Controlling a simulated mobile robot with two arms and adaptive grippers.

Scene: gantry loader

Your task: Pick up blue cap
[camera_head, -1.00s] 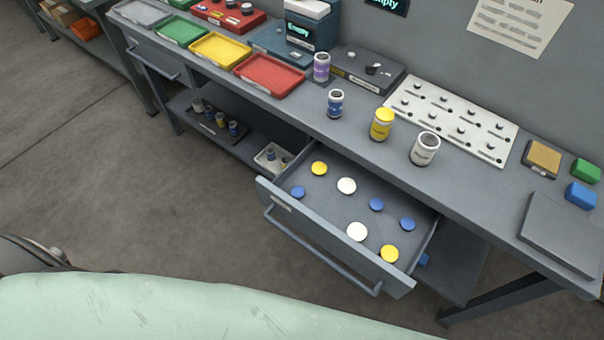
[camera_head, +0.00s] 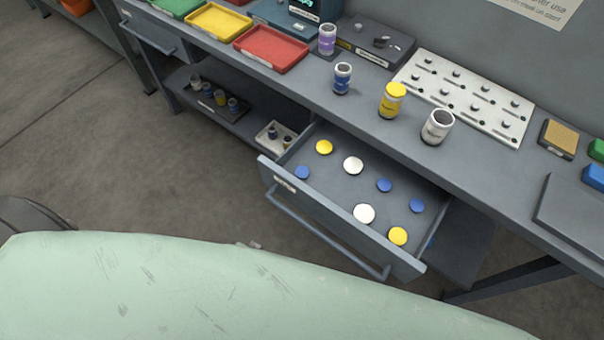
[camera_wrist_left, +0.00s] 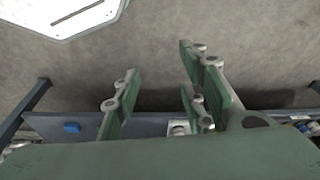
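Three blue caps lie in the open drawer (camera_head: 330,212) in the head view: one at the left near the front wall (camera_head: 302,172), one near the middle (camera_head: 384,185) and one at the right (camera_head: 416,205). My left gripper (camera_wrist_left: 158,80) is open in the left wrist view, with nothing between its green fingers. That view shows floor and a low shelf beyond the fingers, with no blue cap visible. My right gripper is in neither view.
Two yellow caps (camera_head: 397,236) and two white caps (camera_head: 364,214) share the drawer. A blue jar (camera_head: 342,79), a yellow jar (camera_head: 392,101) and a white jar (camera_head: 437,127) stand on the bench above. A white pegboard (camera_head: 470,95) lies behind them.

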